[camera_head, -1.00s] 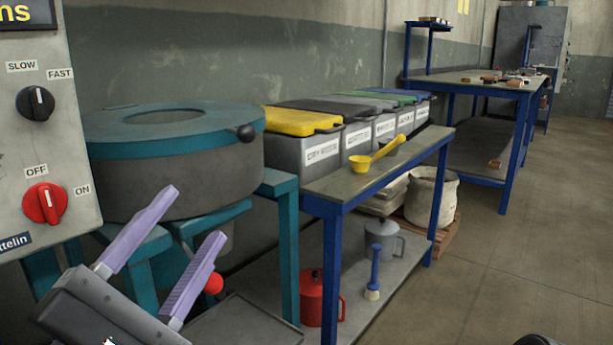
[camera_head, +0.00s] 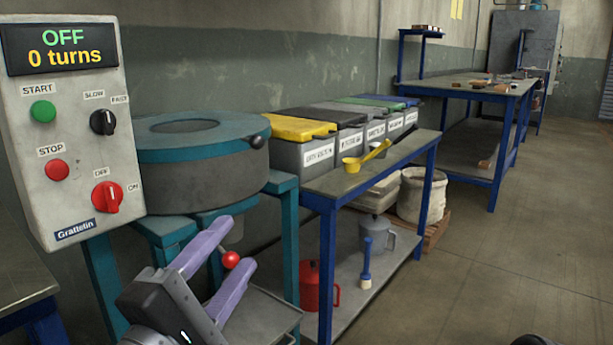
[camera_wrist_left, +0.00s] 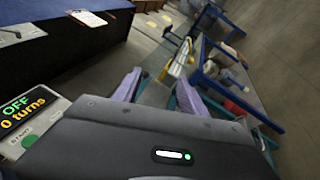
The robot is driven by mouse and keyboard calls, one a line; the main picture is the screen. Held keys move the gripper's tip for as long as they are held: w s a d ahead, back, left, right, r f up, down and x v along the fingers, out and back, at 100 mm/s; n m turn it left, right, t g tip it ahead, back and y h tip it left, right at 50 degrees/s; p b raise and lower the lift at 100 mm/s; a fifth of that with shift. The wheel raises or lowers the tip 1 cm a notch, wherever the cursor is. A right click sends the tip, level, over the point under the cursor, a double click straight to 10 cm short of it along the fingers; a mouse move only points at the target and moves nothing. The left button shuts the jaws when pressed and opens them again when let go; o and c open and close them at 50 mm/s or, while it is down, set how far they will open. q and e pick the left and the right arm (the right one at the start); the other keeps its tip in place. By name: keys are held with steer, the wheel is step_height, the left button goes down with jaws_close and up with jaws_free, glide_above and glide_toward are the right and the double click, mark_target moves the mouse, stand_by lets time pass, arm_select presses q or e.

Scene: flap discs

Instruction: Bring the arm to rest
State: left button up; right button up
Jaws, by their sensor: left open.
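My left gripper (camera_head: 225,262) has two purple fingers spread apart with nothing between them. It is in the lower left of the head view, in front of the teal-framed mixer stand and below the control panel (camera_head: 75,130). In the left wrist view the open fingers (camera_wrist_left: 158,90) point away toward the floor and benches. A red ball knob (camera_head: 231,260) shows between the fingers in the head view, behind them. My right gripper is not seen; only a small dark shape shows at the bottom edge.
The grey drum with teal lid (camera_head: 200,175) stands behind the gripper. Right of it is a blue-legged bench (camera_head: 365,180) with a yellow scoop (camera_head: 365,158). Lidded bins (camera_head: 305,155) line the wall. A red jug (camera_head: 312,285) stands on the lower shelf. Floor at right is clear.

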arm_select(q)
steer(key=w+d+f+m+g+y+p, duration=0.25)
steer(key=w+f+m+g+p, duration=0.3)
steer(key=w+f+p, duration=0.55)
step_height(320, 180, down, 8)
steer(key=s+a+m+g+p, duration=0.1)
steer(key=s+m+g+p, duration=0.3)
steer(key=p, duration=0.9)
steer(key=s+f+m+g+p, duration=0.3)
steer(key=s+f+g+p, duration=0.1)
steer(key=s, duration=0.5)
steer(key=s+f+m+g+p, duration=0.3)
steer(key=s+f+p, duration=0.4)
steer(key=s, duration=0.3)
steer(key=shift+d+g+p, duration=0.25)
steer(key=shift+g+p, duration=0.5)
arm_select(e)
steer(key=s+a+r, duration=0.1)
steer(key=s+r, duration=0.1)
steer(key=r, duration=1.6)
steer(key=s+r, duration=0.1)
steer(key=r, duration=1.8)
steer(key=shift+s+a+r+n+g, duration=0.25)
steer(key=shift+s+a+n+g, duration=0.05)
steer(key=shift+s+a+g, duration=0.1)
arm_select(q)
steer(key=shift+y, duration=0.25)
